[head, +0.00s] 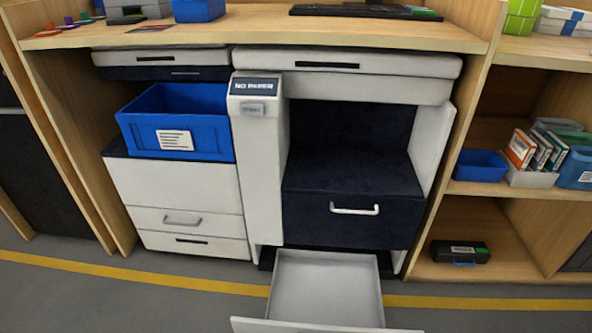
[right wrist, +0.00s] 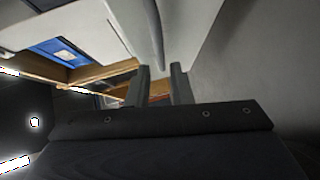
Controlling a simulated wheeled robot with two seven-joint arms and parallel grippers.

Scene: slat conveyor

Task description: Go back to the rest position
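Neither of my grippers shows in the head view. In the right wrist view my right gripper (right wrist: 163,72) has its two dark fingers apart, with nothing visible between them. Past its tips are a pale panel and a grey bar (right wrist: 152,28), blurred and too close to identify surely. A blue bin (right wrist: 60,52) shows at the upper left of that view. My left gripper is in no frame.
A machine reading "NO PAPER" (head: 255,86) stands under the wooden counter (head: 270,30). Its bottom drawer (head: 325,285) is pulled out over the floor and looks empty. A blue bin (head: 140,135) sits at left. Shelves (head: 525,189) at right hold boxes.

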